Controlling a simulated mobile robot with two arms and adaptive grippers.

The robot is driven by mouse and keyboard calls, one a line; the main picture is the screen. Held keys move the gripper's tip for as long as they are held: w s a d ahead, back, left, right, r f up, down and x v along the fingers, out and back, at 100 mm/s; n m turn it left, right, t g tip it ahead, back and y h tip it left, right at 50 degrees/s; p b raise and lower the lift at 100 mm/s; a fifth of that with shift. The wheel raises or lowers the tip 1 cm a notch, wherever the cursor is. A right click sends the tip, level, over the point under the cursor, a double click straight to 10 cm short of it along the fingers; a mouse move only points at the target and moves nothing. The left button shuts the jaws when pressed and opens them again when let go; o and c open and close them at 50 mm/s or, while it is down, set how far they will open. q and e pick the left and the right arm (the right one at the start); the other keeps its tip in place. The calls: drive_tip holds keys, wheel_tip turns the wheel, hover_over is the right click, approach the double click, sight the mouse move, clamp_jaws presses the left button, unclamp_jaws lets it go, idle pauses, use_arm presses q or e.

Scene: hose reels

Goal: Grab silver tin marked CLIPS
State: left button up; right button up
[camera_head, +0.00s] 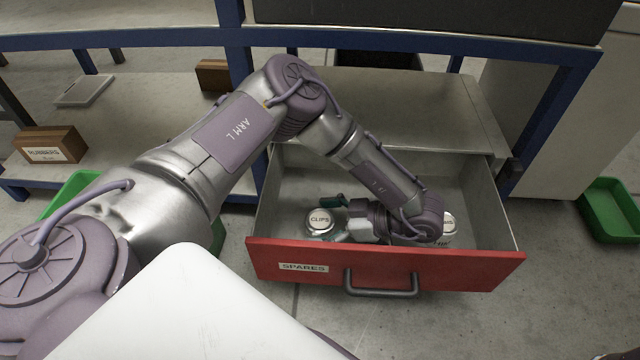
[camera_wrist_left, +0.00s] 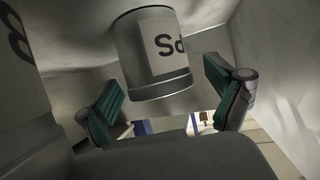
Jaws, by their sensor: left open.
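The silver tin marked CLIPS (camera_head: 320,221) stands upright in the open drawer, near its left wall. My left gripper (camera_head: 338,219) is low in the drawer, to the right of the tin, and points left at it. Its green-padded fingers are open. In the left wrist view, which looks upside down, the tin (camera_wrist_left: 142,50) stands between and beyond the two fingers (camera_wrist_left: 165,100), with gaps on both sides. Only part of its side label shows there.
The drawer (camera_head: 450,268) has a red front labelled SPARES. Another lidded tin (camera_head: 448,222) is partly hidden behind my left wrist. A pale lettered surface (camera_wrist_left: 18,75) fills the wrist view's left edge. A green bin (camera_head: 610,210) stands at right.

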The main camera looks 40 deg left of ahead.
use_arm(q)
drive_tip(key=shift+a, duration=0.1)
drive_tip(key=c, duration=1.4)
